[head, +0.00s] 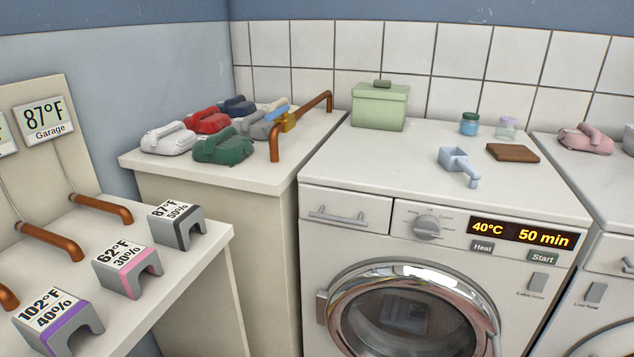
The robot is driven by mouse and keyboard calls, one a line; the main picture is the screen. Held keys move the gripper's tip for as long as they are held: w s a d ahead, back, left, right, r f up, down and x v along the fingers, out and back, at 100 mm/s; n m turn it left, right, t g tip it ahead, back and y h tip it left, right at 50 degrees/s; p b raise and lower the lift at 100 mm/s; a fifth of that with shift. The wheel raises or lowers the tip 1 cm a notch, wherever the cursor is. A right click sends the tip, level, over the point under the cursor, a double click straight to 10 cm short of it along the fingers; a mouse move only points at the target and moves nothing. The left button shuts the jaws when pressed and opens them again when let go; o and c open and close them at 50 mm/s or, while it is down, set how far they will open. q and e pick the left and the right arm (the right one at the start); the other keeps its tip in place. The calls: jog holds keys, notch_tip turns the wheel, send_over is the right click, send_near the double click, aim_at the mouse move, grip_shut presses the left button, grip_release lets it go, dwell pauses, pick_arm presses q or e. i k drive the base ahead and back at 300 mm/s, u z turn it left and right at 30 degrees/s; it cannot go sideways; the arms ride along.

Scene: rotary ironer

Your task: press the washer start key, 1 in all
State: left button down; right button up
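The washer (405,210) is a white front-loader in the middle right of the head view, with a round chrome-rimmed door (410,310). Its start key (543,257) is a small grey-green key marked "Start", at the right of the front panel below the display (521,234). The display reads 40°C and 50 min. A key marked "Heat" (482,247) sits to the left of the start key. A dial (428,226) is further left. Neither of my grippers is in view.
On the washer top are a green box (380,106), a blue scoop (458,165), two small jars and a brown block (513,152). Folded cloths lie on the left counter (200,176) beside a copper rail (303,126). A second machine (606,240) stands at right.

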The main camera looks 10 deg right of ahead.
aim_at(534, 255)
jog(key=u, duration=2.3)
jog(key=k, duration=1.8)
jog(key=z, duration=2.35)
